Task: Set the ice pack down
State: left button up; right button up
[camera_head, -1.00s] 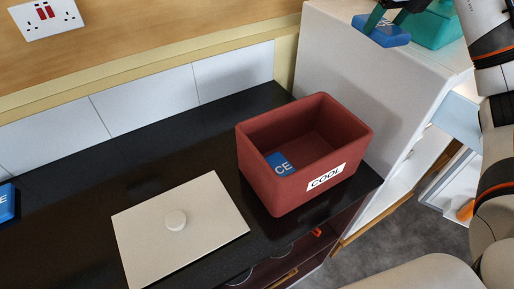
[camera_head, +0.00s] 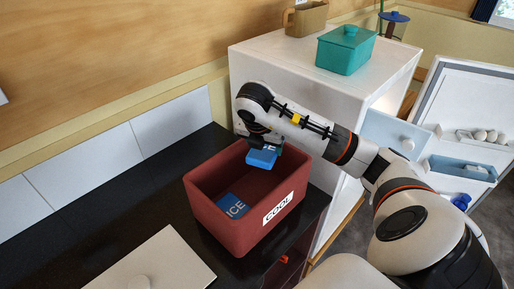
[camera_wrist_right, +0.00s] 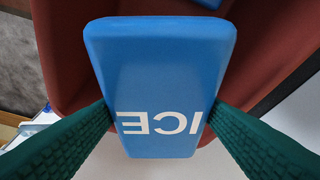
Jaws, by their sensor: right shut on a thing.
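My right gripper (camera_head: 264,143) is shut on a blue ice pack (camera_head: 262,158) and holds it over the far part of the red bin's opening. In the right wrist view the held ice pack (camera_wrist_right: 160,75) fills the middle, its white ICE letters upside down, between two green fingers. The red bin (camera_head: 226,228) with a COOL label stands on the black counter. A second blue ice pack (camera_head: 232,206) marked ICE lies inside it. The bin's red wall (camera_wrist_right: 60,50) shows behind the held pack in the wrist view. My left gripper is not in view.
A white lid (camera_head: 165,262) with a round knob lies on the black counter (camera_head: 110,222) left of the bin. A white fridge (camera_head: 285,75) stands behind, with a teal box (camera_head: 345,52) and a brown container (camera_head: 305,18) on top. Its door (camera_head: 480,90) is open at right.

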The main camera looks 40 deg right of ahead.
notch_tip(320, 180, down, 12)
jog(key=shift+r+p, duration=0.25)
jog(key=shift+p, duration=0.1)
notch_tip(320, 180, down, 4)
jog(key=shift+f+p, duration=0.2)
jog(key=shift+p, duration=0.35)
jog(key=shift+f, duration=0.25)
jog(key=o, duration=1.2)
jog(key=shift+o, duration=0.2)
jog(key=shift+r, duration=0.1)
